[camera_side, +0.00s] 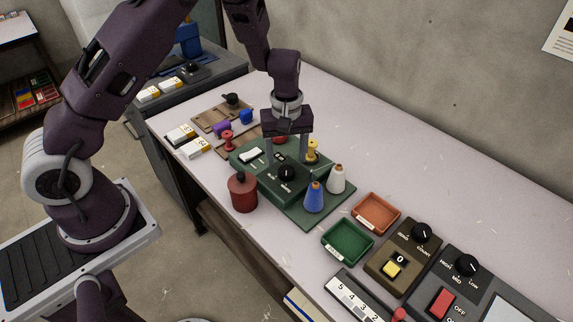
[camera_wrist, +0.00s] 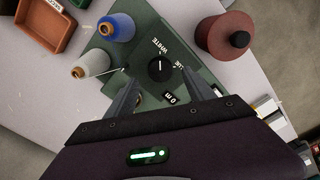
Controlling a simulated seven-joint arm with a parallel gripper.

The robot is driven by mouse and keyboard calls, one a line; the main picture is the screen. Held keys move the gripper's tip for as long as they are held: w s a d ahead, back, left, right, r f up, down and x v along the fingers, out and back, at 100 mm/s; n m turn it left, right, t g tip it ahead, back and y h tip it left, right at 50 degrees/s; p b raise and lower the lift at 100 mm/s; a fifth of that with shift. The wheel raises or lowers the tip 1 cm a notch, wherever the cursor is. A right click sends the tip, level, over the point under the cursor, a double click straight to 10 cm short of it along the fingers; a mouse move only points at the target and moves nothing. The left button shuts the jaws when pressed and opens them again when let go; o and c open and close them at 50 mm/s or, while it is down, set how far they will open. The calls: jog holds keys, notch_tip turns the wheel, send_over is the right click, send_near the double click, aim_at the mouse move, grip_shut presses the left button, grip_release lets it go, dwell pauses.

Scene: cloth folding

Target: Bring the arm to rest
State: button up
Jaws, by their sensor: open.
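My gripper (camera_side: 286,157) hangs pointing down over a green box (camera_side: 268,183) with a black knob (camera_side: 287,173) on the work table. In the wrist view my gripper's two fingers (camera_wrist: 165,92) are spread wide apart with nothing between them. The knob shows just beyond the fingertips in the wrist view (camera_wrist: 160,68), lettered "WHITE" on one side and a partly hidden word on the other. I cannot tell the exact height of the fingertips above the box. My upper arm rises out of the top of the side view.
Close around the box stand a blue spool (camera_side: 314,197), a white spool (camera_side: 337,179), a yellow spool (camera_side: 312,151) and a dark red pot (camera_side: 243,191). Green (camera_side: 347,243) and orange (camera_side: 376,213) trays and control boxes lie to the right. The table's back strip (camera_side: 400,150) is clear.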

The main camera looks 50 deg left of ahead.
notch_tip(320, 180, up, 2)
jog(key=shift+r, duration=0.2)
jog(key=s+d+r+m+t+h, duration=0.1)
jog(key=s+d+r+m, duration=0.3)
jog(key=r, duration=0.6)
jog(key=s+r+m+t+h, duration=0.1)
jog(key=s+r+m+t, duration=0.1)
jog(key=s+r, duration=0.6)
jog(key=s+a+r+m+t+y, duration=0.1)
jog(key=s+r+m, duration=0.1)
jog(key=s, duration=0.5)
jog(key=s+a+r+m+t+y, duration=0.1)
jog(key=s+r+m, duration=0.2)
jog(key=s, duration=0.4)
jog(key=shift+r+t, duration=0.3)
jog(key=shift+r, duration=0.5)
